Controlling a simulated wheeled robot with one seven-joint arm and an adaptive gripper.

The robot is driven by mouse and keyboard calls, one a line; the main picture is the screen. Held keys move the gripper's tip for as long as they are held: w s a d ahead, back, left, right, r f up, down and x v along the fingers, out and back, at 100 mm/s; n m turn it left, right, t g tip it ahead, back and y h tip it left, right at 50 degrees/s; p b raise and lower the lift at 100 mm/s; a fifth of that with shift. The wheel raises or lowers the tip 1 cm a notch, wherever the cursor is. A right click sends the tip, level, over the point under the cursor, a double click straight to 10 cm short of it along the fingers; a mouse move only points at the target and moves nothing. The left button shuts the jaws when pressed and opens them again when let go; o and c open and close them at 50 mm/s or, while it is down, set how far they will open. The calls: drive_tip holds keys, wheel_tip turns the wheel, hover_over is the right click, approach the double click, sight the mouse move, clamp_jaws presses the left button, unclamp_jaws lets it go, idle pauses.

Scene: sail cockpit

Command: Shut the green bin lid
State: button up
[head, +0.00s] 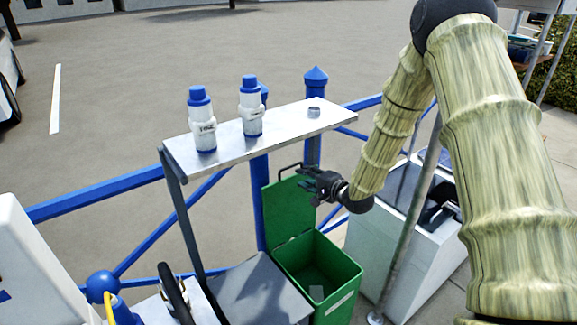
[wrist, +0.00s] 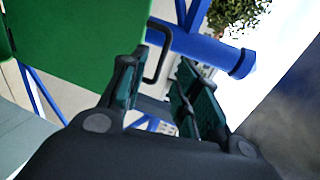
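The green bin (head: 318,268) stands under and to the right of the metal shelf in the head view, with its top open. Its green lid (head: 287,213) is swung up and stands about upright at the back; it also shows at the upper left in the wrist view (wrist: 75,40). A dark handle (head: 290,170) sticks out from the lid's top edge, and it shows between the fingers in the wrist view (wrist: 160,55). My gripper (head: 310,184) is beside the upper right of the lid. Its fingers (wrist: 160,88) are apart, with nothing clearly held. Whether they touch the handle I cannot tell.
A metal shelf (head: 245,143) carries two white bottles with blue caps (head: 202,120) (head: 251,107) and a small metal ring (head: 314,112). Blue railings (head: 95,194) run behind. A white cabinet (head: 380,255) stands right of the bin. A grey panel (head: 258,292) lies left of it.

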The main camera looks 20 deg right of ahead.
sight(288, 168)
drive_tip(key=p+x, duration=0.1)
drive_tip(key=x, duration=0.2)
drive_tip(key=p+x, duration=0.1)
drive_tip(key=x, duration=0.3)
drive_tip(key=p+x, duration=0.1)
drive_tip(key=x, duration=0.3)
drive_tip(key=shift+w+r, duration=0.15)
drive_tip(key=shift+r, duration=0.25)
drive_tip(key=shift+d, duration=0.1)
drive_tip(key=shift+c, duration=0.2)
clamp_jaws()
